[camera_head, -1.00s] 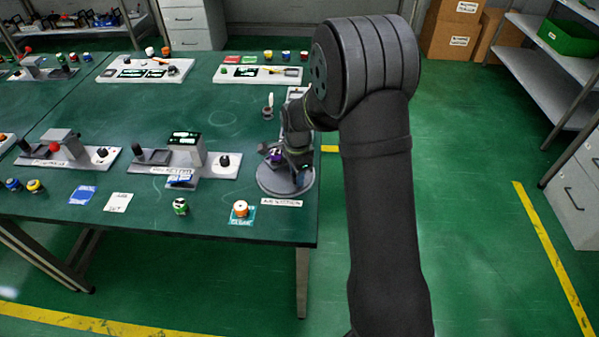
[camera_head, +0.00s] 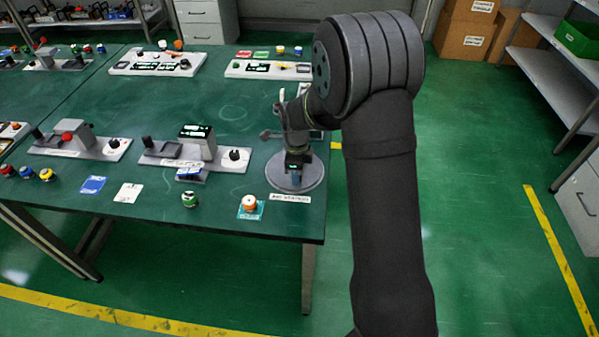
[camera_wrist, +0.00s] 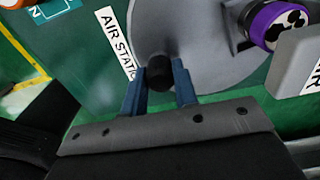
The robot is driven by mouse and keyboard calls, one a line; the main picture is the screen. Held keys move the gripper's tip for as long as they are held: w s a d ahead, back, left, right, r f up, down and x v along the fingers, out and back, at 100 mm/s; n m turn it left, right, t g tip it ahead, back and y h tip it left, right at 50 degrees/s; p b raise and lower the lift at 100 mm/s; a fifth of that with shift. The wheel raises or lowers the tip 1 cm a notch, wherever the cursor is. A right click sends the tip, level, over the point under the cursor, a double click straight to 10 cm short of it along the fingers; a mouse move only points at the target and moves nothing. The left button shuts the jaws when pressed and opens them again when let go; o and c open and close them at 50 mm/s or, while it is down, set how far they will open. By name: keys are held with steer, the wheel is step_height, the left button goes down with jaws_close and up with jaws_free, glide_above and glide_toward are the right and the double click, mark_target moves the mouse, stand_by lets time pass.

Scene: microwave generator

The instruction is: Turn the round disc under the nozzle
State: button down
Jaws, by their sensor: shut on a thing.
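The round grey disc (camera_head: 312,177) lies flat near the table's right edge. It fills the upper middle of the wrist view (camera_wrist: 207,48). A short black knob (camera_wrist: 159,75) stands on it near its rim. My gripper (camera_wrist: 158,68) has its blue fingers on either side of the knob, shut on it. In the head view my gripper (camera_head: 296,178) points down over the disc's front part. A purple canister (camera_wrist: 270,25) with a black-and-white end shows at the disc's far side in the wrist view. It is hidden in the head view. I cannot make out the nozzle clearly.
A label reading AIR STATION (camera_wrist: 116,42) lies beside the disc. A grey block (camera_wrist: 297,72) shows right of the disc. A grey console (camera_head: 198,145) stands further left.

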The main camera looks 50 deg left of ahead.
steer(key=shift+s+a+m, duration=0.4)
steer(key=shift+s+m, duration=0.05)
steer(key=shift+m, duration=0.55)
steer(key=shift+s+a+m, duration=0.1)
steer(key=shift+m, duration=0.2)
steer(key=c, duration=1.1)
jaws_free()
steer(key=shift+c, duration=0.2)
steer(key=shift+r, duration=0.1)
step_height(320, 180, up, 17)
steer(key=shift+r, duration=0.15)
step_height(320, 180, down, 18)
steer(key=shift+r, duration=0.2)
